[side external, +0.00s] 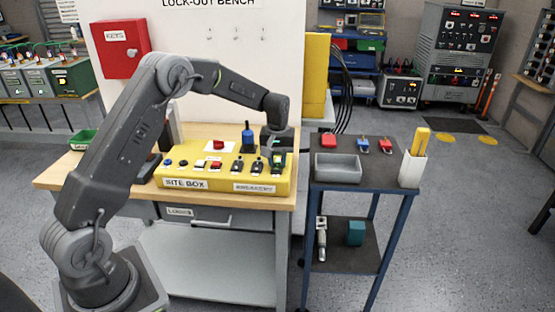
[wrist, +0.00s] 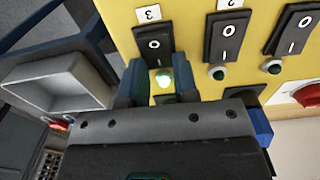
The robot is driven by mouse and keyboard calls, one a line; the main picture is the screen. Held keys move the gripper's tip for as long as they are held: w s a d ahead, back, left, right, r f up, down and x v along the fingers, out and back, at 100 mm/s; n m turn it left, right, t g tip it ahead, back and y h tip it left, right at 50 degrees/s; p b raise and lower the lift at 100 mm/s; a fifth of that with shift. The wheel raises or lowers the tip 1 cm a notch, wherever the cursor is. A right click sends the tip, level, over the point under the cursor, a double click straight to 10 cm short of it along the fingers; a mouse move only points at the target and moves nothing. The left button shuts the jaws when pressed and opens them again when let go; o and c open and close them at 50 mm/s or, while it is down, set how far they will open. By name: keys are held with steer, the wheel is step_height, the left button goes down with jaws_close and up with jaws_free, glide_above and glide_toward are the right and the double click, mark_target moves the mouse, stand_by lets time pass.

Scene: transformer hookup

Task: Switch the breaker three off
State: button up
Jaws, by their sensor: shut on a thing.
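The yellow site box (side external: 222,175) lies on the wooden bench, with a row of black breaker switches at its right end. Breaker three (wrist: 153,43), a black rocker with 0 and 1 marks, sits beneath a tag reading 3 in the wrist view. Its green lamp (wrist: 163,78) is brightly lit. My gripper (wrist: 157,68) is at breaker three, its dark blue fingers on both sides of the rocker's lower part and shut on it. In the side view my gripper (side external: 277,150) is at the box's right end. The rocker's exact tilt is unclear.
Breaker two (wrist: 228,37) and another breaker (wrist: 295,28) stand close beside, their lamps dim. A grey tray (side external: 338,168), several padlocks and a white holder (side external: 412,168) with yellow contents stand on the right cart.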

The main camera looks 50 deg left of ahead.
mark_target(276, 175)
steer(key=shift+s+d+r+t+y, duration=0.1)
steer(key=shift+t+y, duration=0.45)
steer(key=shift+s+d+r+t+y, duration=0.1)
steer(key=shift+t+y, duration=0.45)
steer(key=o, duration=0.9)
steer(key=v, duration=1.3)
steer(key=shift+r, duration=0.4)
